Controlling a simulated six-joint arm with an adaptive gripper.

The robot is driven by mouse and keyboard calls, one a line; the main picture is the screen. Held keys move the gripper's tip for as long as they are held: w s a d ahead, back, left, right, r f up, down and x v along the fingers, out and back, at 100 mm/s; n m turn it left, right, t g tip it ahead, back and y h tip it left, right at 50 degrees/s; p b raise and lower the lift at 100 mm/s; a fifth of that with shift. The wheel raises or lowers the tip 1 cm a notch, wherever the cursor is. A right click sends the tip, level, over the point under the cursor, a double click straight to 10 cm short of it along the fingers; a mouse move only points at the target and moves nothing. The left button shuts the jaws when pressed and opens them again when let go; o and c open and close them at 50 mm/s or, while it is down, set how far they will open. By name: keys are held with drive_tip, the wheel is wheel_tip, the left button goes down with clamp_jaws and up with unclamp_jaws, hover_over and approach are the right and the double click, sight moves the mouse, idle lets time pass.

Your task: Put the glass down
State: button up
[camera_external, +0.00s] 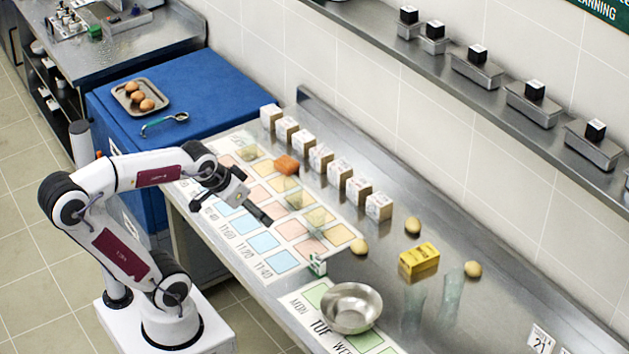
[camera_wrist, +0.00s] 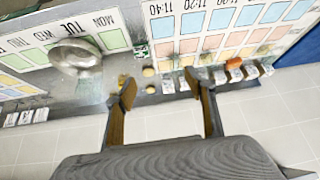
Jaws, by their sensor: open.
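Two clear, greenish glasses stand on the steel counter at the right in the external view, one on the left (camera_external: 413,308) and one on the right (camera_external: 447,298). I cannot clearly make out either glass in the wrist view. My gripper (camera_external: 264,218) is above the printed mat (camera_external: 225,245), well to the left of both glasses. In the wrist view my gripper (camera_wrist: 164,88) has its two fingers spread wide, with nothing between them.
A steel bowl (camera_external: 352,307) stands on the calendar sheet. An orange block (camera_external: 287,164) and several labelled boxes (camera_external: 321,158) line the mat's back. A shelf (camera_external: 450,70) runs along the wall.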

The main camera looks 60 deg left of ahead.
drive_tip(key=s+d+g, duration=0.1)
drive_tip(key=s+d, duration=0.2)
drive_tip(key=s, duration=0.3)
drive_tip(key=shift+f+m+h, duration=0.25)
drive_tip(key=shift+m+h, duration=0.15)
drive_tip(key=shift+o, duration=0.5)
